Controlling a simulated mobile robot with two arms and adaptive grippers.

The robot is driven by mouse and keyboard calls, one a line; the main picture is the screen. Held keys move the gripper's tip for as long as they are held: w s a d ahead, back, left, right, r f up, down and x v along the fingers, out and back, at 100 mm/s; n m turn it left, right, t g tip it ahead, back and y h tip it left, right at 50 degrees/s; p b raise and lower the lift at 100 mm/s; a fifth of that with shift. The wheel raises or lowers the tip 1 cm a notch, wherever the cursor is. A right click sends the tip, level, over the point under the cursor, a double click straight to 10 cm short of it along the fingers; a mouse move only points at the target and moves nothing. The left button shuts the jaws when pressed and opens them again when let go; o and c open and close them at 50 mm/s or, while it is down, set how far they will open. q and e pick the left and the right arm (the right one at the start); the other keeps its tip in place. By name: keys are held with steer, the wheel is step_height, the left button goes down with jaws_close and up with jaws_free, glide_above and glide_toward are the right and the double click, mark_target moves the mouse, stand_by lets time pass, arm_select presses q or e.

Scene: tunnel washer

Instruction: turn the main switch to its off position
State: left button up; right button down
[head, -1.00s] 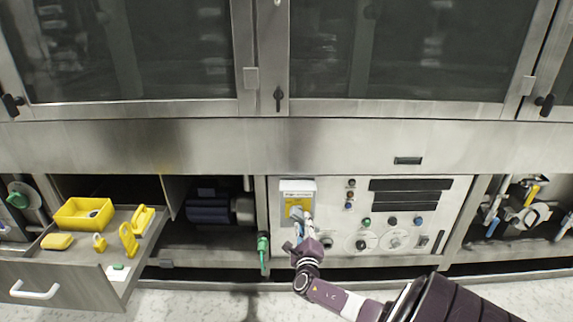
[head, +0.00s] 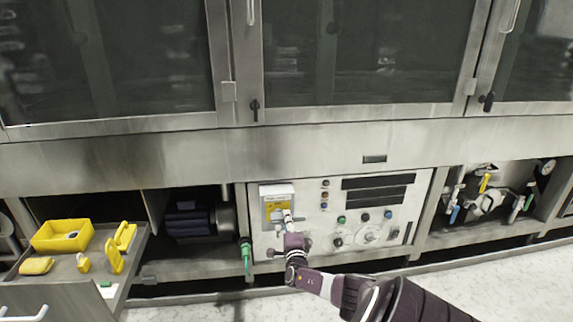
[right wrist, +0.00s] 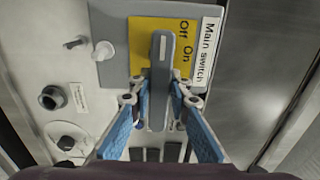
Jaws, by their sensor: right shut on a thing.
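The main switch (head: 278,203) is a grey box with a yellow plate on the left of the control panel. The right wrist view shows its yellow plate (right wrist: 190,73), with the words Off and On beside a long grey handle (right wrist: 160,60). The handle lies across the reading direction of neither word; its light-marked end is at the picture's top, on the Off side. My right gripper (right wrist: 160,92) is shut on the handle, one finger on each side. It also shows at the switch in the head view (head: 288,222). My left gripper is not in view.
The control panel (head: 412,185) has dark displays, buttons and knobs right of the switch. A green-handled valve (head: 246,256) hangs left of it. An open drawer (head: 135,262) at the left holds a yellow bin (head: 62,236) and yellow items. Glass doors are above.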

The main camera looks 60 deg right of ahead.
stand_by(0.3)
steer(key=c, duration=1.8)
jaws_free()
steer(key=shift+a, duration=0.1)
steer(key=v, duration=1.2)
